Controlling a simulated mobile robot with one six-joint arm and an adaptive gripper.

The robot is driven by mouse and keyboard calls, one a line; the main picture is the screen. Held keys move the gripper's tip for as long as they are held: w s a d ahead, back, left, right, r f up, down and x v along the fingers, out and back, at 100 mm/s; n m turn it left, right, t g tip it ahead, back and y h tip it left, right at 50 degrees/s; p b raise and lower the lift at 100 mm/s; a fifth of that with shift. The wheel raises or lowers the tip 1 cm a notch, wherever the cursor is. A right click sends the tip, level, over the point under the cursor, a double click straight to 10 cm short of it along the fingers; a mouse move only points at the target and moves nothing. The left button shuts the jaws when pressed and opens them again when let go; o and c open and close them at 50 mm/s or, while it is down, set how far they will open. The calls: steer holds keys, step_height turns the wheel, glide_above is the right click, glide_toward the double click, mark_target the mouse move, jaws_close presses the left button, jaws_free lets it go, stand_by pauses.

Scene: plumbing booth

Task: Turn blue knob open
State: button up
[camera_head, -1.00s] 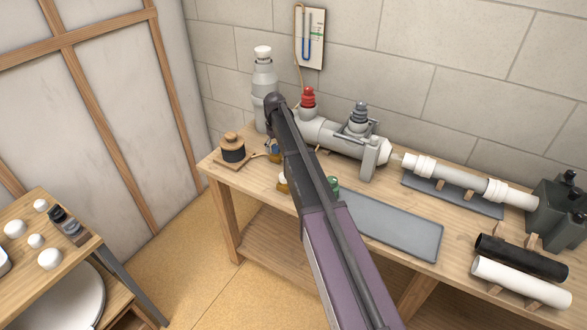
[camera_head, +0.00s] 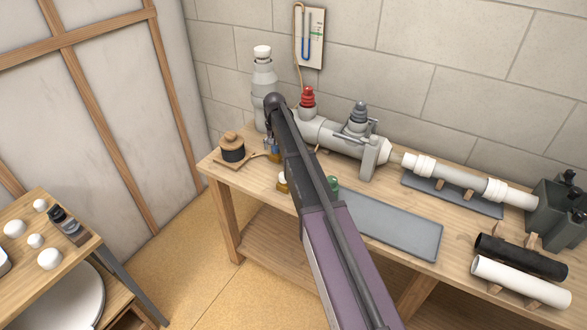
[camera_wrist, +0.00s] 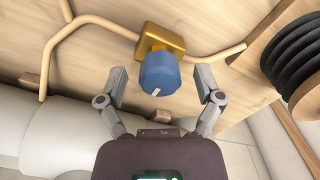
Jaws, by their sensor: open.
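The blue knob (camera_wrist: 160,74) sits on a brass valve body (camera_wrist: 160,40) in the wrist view, with a white mark near its lower edge. Bent tan pipes run out from both sides of the valve. My gripper (camera_wrist: 161,82) is open, with one finger on each side of the knob and a visible gap to each. In the head view the knob is a small blue spot (camera_head: 274,154) beside my arm, which hides part of that area. My gripper (camera_head: 268,142) shows only in part there, near the valve.
A black spool (camera_head: 232,150) stands left of the valve, and a grey bottle with a white cap (camera_head: 263,85) behind it. A large grey pipe with a red knob (camera_head: 308,97) lies along the back. A green knob (camera_head: 333,183) is right of my arm.

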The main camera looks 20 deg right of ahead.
steer(key=m, duration=0.3)
steer(key=shift+m, duration=0.4)
steer(key=m, duration=0.3)
steer(key=shift+m, duration=0.3)
step_height(320, 180, up, 14)
steer(key=p, duration=1.4)
steer(key=s+n, duration=0.8)
steer(key=s, duration=2)
steer(key=shift+f+b, duration=0.4)
steer(key=shift+a, duration=0.1)
steer(key=n, duration=0.2)
glide_above(276, 147)
steer(key=w, duration=0.1)
steer(key=shift+r+p, duration=0.35)
steer(key=shift+f, duration=0.1)
